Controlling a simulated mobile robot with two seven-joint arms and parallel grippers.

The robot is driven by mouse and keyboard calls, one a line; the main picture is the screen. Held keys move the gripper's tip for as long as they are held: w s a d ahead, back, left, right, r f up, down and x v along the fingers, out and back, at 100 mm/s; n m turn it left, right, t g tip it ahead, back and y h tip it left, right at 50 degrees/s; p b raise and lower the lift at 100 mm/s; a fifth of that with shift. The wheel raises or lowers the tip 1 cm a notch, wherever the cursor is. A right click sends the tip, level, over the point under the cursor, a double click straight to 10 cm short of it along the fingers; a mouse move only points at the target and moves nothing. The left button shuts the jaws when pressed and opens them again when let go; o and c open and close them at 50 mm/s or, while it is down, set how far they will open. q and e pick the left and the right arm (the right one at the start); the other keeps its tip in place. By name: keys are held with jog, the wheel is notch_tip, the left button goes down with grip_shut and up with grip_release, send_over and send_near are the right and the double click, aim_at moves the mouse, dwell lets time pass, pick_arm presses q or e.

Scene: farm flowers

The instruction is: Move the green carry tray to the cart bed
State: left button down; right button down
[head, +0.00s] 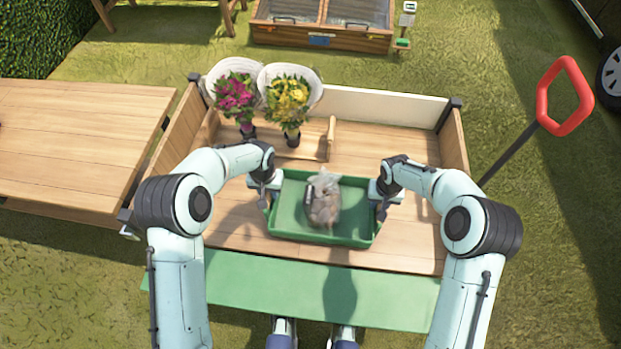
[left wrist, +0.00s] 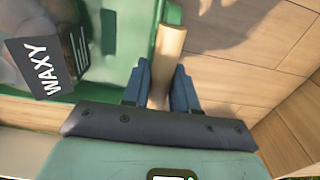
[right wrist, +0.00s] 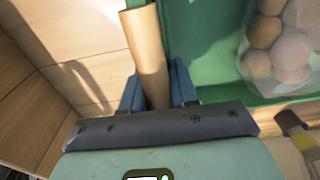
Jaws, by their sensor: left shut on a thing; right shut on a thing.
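The green carry tray (head: 290,221) is over the wooden cart bed (head: 405,249), near its front edge; I cannot tell whether it touches the boards. A clear bag of potatoes (head: 323,203) with a dark "WAXY" label (left wrist: 40,66) lies in it. My left gripper (head: 267,196) is at the tray's left end, shut on a wooden handle (left wrist: 170,45). My right gripper (head: 381,203) is at the right end, shut on the other wooden handle (right wrist: 146,55). The fingers sit on both sides of each handle in the wrist views.
Two wrapped bouquets, pink (head: 235,92) and yellow (head: 289,100), stand at the bed's back left by a low wooden divider (head: 331,138). Side boards and a white back board (head: 385,106) edge the bed. Bare boards lie right of the tray. A green flap (head: 320,290) hangs in front.

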pick_arm(q)
jog(key=shift+w+a+f, duration=0.1)
jog(key=shift+f, duration=0.25)
pick_arm(e)
jog(key=shift+d+f, duration=0.2)
jog(key=shift+f, duration=0.3)
pick_arm(q)
jog(key=c, duration=1)
grip_release()
pick_arm(e)
jog(key=c, duration=1)
grip_release()
pick_arm(q)
jog(key=shift+o, duration=0.6)
pick_arm(e)
jog(key=shift+o, duration=0.7)
pick_arm(q)
jog(key=shift+f, duration=0.1)
pick_arm(e)
jog(key=shift+a, duration=0.1)
pick_arm(q)
jog(key=r, duration=1.2)
jog(key=shift+s, duration=0.35)
pick_arm(e)
jog(key=shift+a+r, duration=0.1)
jog(key=r, duration=1.2)
jog(key=shift+s, duration=0.3)
